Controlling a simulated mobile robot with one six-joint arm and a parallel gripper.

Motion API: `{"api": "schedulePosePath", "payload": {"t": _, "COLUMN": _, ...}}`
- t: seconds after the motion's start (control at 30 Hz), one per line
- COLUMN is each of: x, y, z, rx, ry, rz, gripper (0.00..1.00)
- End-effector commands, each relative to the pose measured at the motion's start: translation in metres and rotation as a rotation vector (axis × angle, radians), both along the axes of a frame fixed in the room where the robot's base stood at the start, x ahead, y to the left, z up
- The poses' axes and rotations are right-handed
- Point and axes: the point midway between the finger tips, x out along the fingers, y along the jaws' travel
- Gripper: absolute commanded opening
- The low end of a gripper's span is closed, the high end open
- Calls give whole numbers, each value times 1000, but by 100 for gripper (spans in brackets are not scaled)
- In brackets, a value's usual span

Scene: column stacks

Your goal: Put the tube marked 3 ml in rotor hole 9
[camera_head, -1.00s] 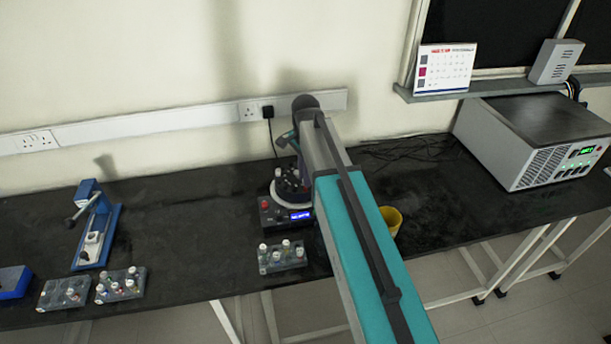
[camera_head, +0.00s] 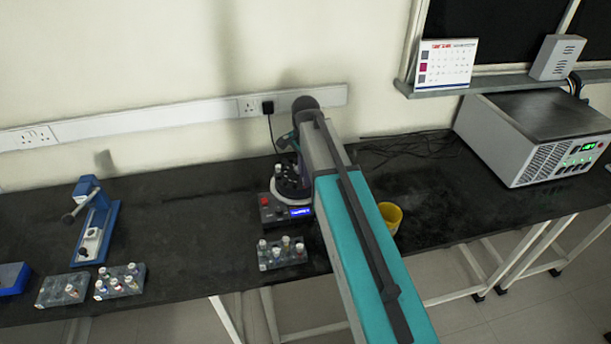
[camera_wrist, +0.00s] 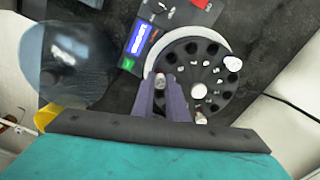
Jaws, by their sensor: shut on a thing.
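In the wrist view my gripper (camera_wrist: 165,80) is shut on a tube with a pale pinkish top (camera_wrist: 160,79); its marking cannot be read. The gripper and tube are over the left edge of the dark round rotor (camera_wrist: 213,72). Whether the tube's lower end is inside a hole is hidden. The rotor has a ring of dark holes, and several pale pieces show on it; the hole numbers are too small to read. In the head view the centrifuge (camera_head: 270,212) stands on the bench, and my arm hides the gripper's fingertips.
A rack of capped tubes (camera_head: 282,262) stands in front of the centrifuge. A yellow cup (camera_head: 391,217) is right of it. Two more racks, one here (camera_head: 120,290), and a blue press (camera_head: 108,228) stand at left. A grey instrument (camera_head: 540,140) is at far right.

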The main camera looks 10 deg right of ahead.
Motion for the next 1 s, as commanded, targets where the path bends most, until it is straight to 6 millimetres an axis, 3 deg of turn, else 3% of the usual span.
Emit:
{"api": "schedulePosePath", "payload": {"t": 0.47, "x": 0, "y": 0, "z": -4, "rx": 0, "ry": 0, "rz": 0, "gripper": 0}}
{"api": "schedulePosePath", "payload": {"t": 0.5, "x": 0, "y": 0, "z": -4, "rx": 0, "ry": 0, "rz": 0, "gripper": 16}}
{"api": "schedulePosePath", "payload": {"t": 0.6, "x": 0, "y": 0, "z": -4, "rx": 0, "ry": 0, "rz": 0, "gripper": 33}}
{"api": "schedulePosePath", "payload": {"t": 0.8, "x": 0, "y": 0, "z": -4, "rx": 0, "ry": 0, "rz": 0, "gripper": 35}}
{"api": "schedulePosePath", "payload": {"t": 0.9, "x": 0, "y": 0, "z": -4, "rx": 0, "ry": 0, "rz": 0, "gripper": 47}}
{"api": "schedulePosePath", "payload": {"t": 1.0, "x": 0, "y": 0, "z": -4, "rx": 0, "ry": 0, "rz": 0, "gripper": 47}}
